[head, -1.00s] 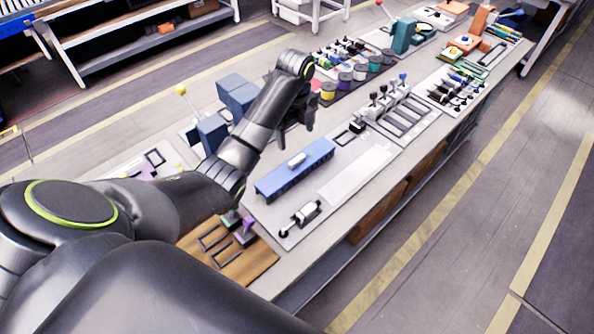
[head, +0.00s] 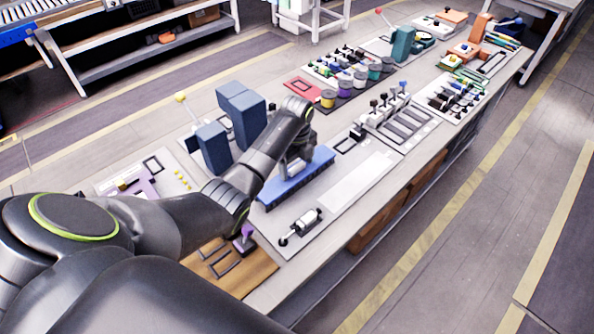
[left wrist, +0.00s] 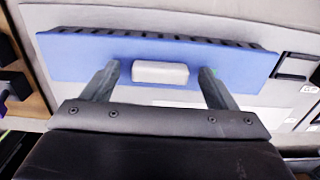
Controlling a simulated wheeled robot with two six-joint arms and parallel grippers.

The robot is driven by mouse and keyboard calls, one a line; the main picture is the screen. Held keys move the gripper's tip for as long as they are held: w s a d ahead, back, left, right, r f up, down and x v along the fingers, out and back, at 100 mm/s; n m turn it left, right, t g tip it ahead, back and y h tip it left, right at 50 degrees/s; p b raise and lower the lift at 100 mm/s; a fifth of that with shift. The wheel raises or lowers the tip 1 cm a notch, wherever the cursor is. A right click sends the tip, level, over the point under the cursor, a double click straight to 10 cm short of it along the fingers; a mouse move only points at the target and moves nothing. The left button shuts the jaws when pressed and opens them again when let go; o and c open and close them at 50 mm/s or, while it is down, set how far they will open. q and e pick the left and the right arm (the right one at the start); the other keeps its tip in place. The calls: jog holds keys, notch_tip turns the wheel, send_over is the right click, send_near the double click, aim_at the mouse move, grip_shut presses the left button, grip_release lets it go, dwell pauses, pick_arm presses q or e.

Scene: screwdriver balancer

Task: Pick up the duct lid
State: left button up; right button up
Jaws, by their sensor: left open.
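The blue duct lid (head: 324,158) lies on a long blue duct with a slotted side, on the workbench. In the left wrist view the lid (left wrist: 82,58) spans most of the picture, and a pale block-shaped handle (left wrist: 160,73) sits at its middle. My left gripper (head: 296,165) is right at the lid and hides the handle in the head view. In the left wrist view its two fingers (left wrist: 160,80) are open, one on each side of the handle, with a gap to it on both sides. My right gripper is not in view.
A white flat strip (head: 357,180) lies right of the duct, and a small white cylinder fixture (head: 300,226) in front. Tall blue-grey blocks (head: 242,112) stand behind left. A brown tray (head: 235,272) is at the near end. Colored spools (head: 344,82) stand farther back.

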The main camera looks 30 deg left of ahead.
aim_at(297, 167)
pick_arm(q)
jog(key=c, duration=1.4)
jog(key=shift+w+r, duration=0.1)
jog(key=shift+r, duration=0.15)
notch_tip(297, 167, up, 10)
jog(key=shift+f, duration=0.25)
